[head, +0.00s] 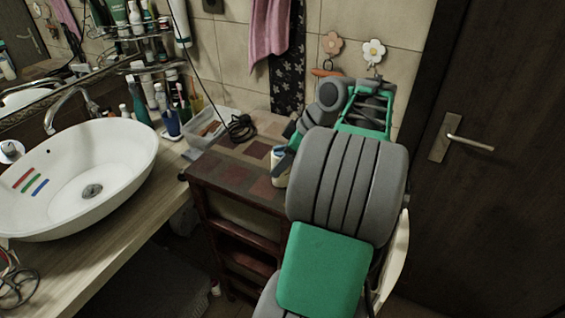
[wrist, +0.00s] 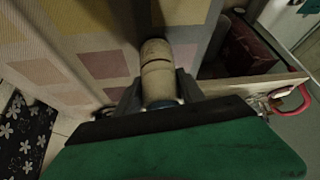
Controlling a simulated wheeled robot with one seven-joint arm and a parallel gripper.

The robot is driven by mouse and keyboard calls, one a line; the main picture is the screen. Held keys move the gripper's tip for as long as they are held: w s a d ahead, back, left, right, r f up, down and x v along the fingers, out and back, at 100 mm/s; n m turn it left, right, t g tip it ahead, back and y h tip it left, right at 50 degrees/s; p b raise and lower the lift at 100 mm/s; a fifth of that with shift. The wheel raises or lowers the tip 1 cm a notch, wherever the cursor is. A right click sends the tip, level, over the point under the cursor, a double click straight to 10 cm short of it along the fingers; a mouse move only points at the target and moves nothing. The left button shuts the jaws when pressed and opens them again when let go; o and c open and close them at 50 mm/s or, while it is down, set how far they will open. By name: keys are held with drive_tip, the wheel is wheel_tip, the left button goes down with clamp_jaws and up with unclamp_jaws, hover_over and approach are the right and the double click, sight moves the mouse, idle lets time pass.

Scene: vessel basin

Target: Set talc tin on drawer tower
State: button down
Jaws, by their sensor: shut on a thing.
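The talc tin (head: 278,170) is a small cream cylinder with a blue part near its upper end. In the wrist view the tin (wrist: 156,62) stands out between the two fingers of my gripper (wrist: 159,92), which is shut on it. The drawer tower (head: 232,163) is dark red-brown with a patchwork top of brown and reddish squares. The tin is at the right part of this top, near its edge; I cannot tell whether its base touches. In the head view my arm hides part of the tower and most of the gripper.
A coiled black cable (head: 240,128) lies at the back of the tower top. A clear plastic box (head: 208,128) stands behind left. The white basin (head: 85,170) and counter are at the left. A dark door (head: 500,190) is at the right. The tower top's middle is bare.

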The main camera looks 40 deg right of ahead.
drive_tip(key=c, duration=1.2)
unclamp_jaws()
drive_tip(key=shift+f, duration=0.15)
drive_tip(key=o, duration=0.5)
